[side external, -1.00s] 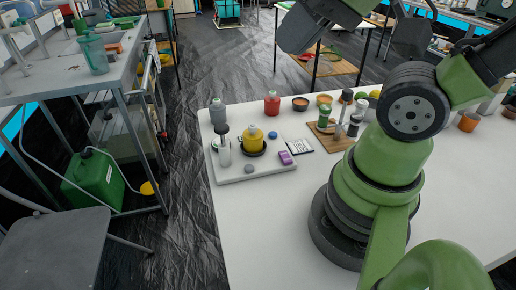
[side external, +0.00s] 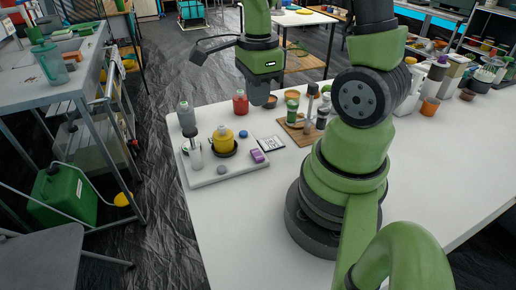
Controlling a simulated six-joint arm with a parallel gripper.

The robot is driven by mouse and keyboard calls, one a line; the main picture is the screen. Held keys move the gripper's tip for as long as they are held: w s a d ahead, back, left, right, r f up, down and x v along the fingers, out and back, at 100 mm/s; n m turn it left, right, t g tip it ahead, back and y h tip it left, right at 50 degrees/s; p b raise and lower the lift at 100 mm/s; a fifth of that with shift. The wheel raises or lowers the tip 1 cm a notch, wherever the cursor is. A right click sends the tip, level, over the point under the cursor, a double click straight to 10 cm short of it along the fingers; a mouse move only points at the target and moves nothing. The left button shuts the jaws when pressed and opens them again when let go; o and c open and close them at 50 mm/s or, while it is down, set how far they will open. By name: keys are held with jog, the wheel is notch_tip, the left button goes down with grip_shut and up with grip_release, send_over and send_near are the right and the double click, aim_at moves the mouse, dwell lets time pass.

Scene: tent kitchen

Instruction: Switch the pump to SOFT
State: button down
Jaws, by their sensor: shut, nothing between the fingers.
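A pale tray (side external: 216,176) lies on the white table at the left. On it stands a clear or white bottle (side external: 195,150) with a dark top, perhaps the pump; I cannot read any SOFT marking. A yellow rounded thing (side external: 223,137) sits on a dark round base beside it. A purple block (side external: 257,156) and a grey round knob-like piece (side external: 222,170) are near the tray's front.
A grey bottle (side external: 187,120) and a red bottle (side external: 240,103) stand behind the tray. A wooden board (side external: 298,133) holds several jars. The table's front left is clear.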

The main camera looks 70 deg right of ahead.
aim_at(256, 154)
jog(key=shift+f, duration=0.2)
notch_tip(256, 154, down, 14)
jog(key=shift+r, duration=0.1)
dwell(0.8)
jog(key=shift+f, duration=0.2)
dwell(0.3)
jog(key=shift+w+d+r, duration=0.3)
jog(key=shift+w+d, duration=0.2)
jog(key=shift+d, duration=0.05)
